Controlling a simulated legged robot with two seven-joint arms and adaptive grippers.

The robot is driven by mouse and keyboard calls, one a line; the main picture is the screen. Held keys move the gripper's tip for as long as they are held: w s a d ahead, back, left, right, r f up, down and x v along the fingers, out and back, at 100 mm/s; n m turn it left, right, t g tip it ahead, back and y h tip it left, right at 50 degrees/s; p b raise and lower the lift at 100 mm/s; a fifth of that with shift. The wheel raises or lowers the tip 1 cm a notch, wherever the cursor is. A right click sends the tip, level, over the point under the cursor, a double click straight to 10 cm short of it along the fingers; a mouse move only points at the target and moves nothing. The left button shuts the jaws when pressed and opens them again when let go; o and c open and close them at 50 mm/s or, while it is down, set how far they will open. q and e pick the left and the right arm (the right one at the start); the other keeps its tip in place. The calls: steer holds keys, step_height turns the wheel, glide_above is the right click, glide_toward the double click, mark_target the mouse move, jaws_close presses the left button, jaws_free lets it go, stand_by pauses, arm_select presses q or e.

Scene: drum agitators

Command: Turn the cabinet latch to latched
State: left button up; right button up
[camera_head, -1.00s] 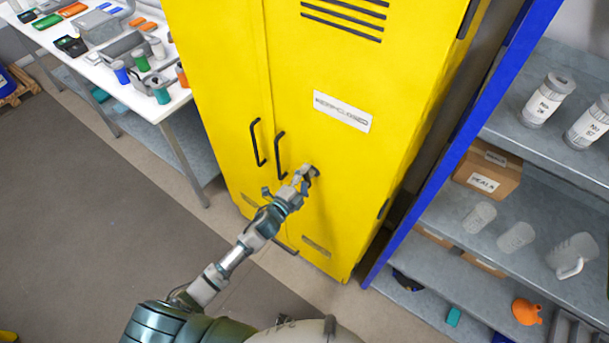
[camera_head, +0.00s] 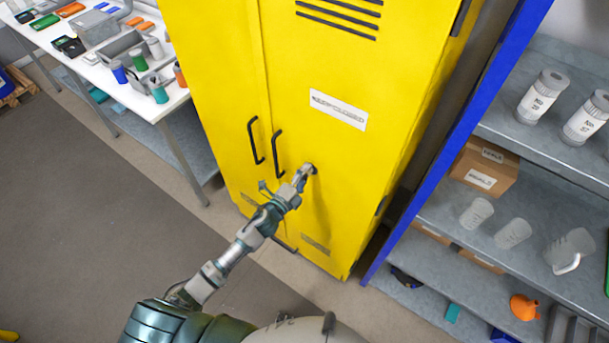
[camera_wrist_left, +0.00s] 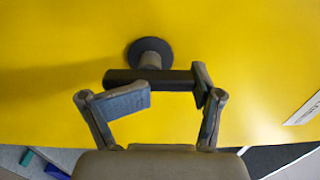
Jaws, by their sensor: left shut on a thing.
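The yellow cabinet (camera_head: 345,60) stands in the middle of the head view, with both doors closed. Its latch sits on the right door, low and right of the two black door handles. In the left wrist view the latch has a round dark base (camera_wrist_left: 150,50), a short shaft and a dark crossbar (camera_wrist_left: 150,80) lying level across the picture. My left gripper (camera_head: 305,172) is at the latch in the head view. In the wrist view its fingers (camera_wrist_left: 168,92) are shut on the crossbar; the left pad hides part of it. My right gripper is not in view.
Black door handles (camera_head: 277,154) and (camera_head: 254,140) stand out left of my gripper. A white label (camera_head: 338,110) is above the latch. A blue-framed shelf (camera_head: 460,135) with jars and a box is close on the right. A white table (camera_head: 150,108) with tools is at the left.

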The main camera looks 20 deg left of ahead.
arm_select(q)
steer(key=o, duration=0.8)
steer(key=shift+s+f, duration=0.25)
steer(key=shift+f, duration=0.65)
steer(key=o, duration=0.5)
steer(key=shift+w+d+f, duration=0.1)
steer(key=shift+w, duration=0.1)
steer(key=v, duration=0.8)
steer(key=r+v, duration=0.1)
steer(key=v, duration=0.2)
steer(key=shift+s+a, duration=0.3)
steer(key=shift+s, duration=0.05)
steer(key=shift+d+r, duration=0.1)
steer(key=shift+d, duration=0.05)
